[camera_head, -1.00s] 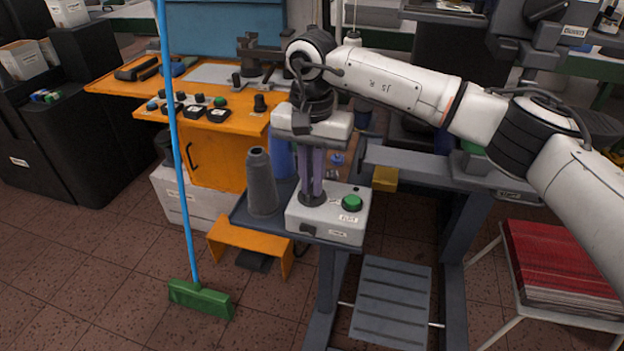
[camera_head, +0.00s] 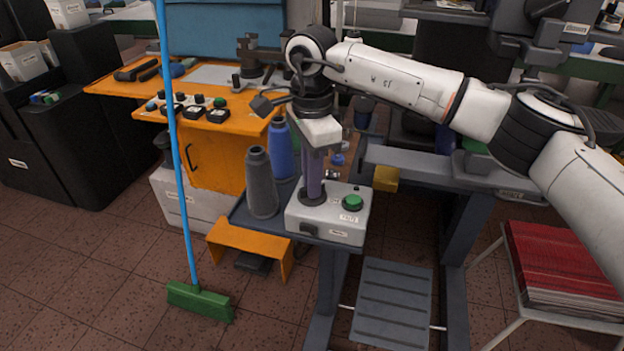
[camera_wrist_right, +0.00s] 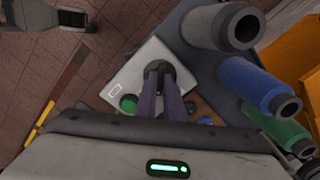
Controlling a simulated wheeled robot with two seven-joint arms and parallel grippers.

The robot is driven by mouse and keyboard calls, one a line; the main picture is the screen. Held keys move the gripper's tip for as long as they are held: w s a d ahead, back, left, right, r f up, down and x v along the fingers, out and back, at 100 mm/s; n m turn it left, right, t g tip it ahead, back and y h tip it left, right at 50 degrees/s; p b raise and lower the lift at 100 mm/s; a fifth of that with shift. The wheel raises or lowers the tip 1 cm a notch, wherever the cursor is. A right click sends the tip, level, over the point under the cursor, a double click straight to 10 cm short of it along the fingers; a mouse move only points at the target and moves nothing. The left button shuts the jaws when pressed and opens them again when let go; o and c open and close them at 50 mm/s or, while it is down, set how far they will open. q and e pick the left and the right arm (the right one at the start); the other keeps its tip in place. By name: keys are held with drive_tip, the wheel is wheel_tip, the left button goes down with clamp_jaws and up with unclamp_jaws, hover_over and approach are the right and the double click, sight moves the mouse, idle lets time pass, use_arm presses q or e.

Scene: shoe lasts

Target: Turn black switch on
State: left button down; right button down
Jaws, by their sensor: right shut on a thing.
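The white control box (camera_head: 328,232) sits on the grey stand, with a green button (camera_head: 352,202) on its top right. The black switch (camera_head: 312,200) is a dark round knob on top of the box, left of the button. My right gripper (camera_head: 313,191) points straight down and is shut on the black switch, its fingers partly hiding it. The right wrist view also shows the fingers (camera_wrist_right: 163,84) meeting at the dark knob, with the green button (camera_wrist_right: 128,103) beside them. Which way the switch is set cannot be made out. My left gripper is not in view.
A grey cone (camera_head: 261,185) and a blue cone (camera_head: 281,150) stand close left of my right gripper. A green cone (camera_wrist_right: 288,133) shows in the wrist view. A broom with a blue handle (camera_head: 180,170) stands left. A red stack (camera_head: 565,265) sits at right.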

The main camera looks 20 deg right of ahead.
drive_tip(key=m, duration=0.3)
drive_tip(key=shift+m, duration=0.3)
drive_tip(key=shift+r+m, duration=0.1)
drive_tip(key=shift+m, duration=1.8)
drive_tip(key=c, duration=1.9)
unclamp_jaws()
drive_tip(key=shift+o, duration=0.2)
wheel_tip(320, 180, up, 10)
drive_tip(key=b, duration=0.1)
drive_tip(key=shift+r, duration=0.1)
